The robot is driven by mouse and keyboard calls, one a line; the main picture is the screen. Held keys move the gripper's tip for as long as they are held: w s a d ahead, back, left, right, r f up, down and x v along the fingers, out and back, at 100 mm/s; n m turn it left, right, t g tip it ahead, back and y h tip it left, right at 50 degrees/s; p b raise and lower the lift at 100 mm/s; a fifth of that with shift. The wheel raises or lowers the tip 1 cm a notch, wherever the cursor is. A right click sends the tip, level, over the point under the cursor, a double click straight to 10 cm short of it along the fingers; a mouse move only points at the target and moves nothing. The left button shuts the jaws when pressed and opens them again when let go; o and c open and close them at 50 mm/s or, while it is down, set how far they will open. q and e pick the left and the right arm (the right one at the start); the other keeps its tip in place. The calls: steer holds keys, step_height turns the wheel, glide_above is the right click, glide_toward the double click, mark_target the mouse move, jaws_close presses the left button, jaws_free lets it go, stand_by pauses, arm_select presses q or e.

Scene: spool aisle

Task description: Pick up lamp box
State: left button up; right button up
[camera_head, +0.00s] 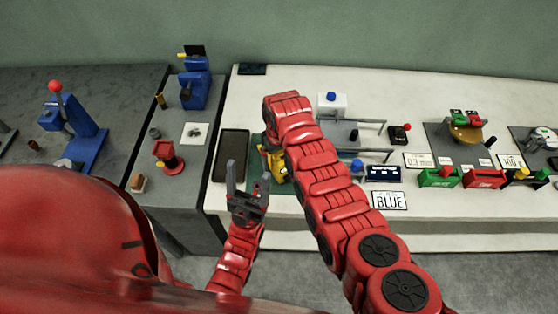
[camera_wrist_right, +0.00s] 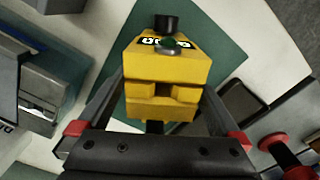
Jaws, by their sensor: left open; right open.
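In the head view the lamp box (camera_head: 274,163) is on a green mat (camera_head: 256,151), partly covered by my right arm. The right gripper is hidden there behind that arm. My left gripper (camera_head: 248,186) is open and empty, nearer the camera, left of the box.
A dark tray (camera_head: 231,156) lies left of the mat. A red spool (camera_head: 167,157) stands on the grey table at left.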

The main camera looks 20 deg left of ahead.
steer(key=shift+f, duration=0.35)
steer(key=shift+c, duration=0.3)
jaws_close()
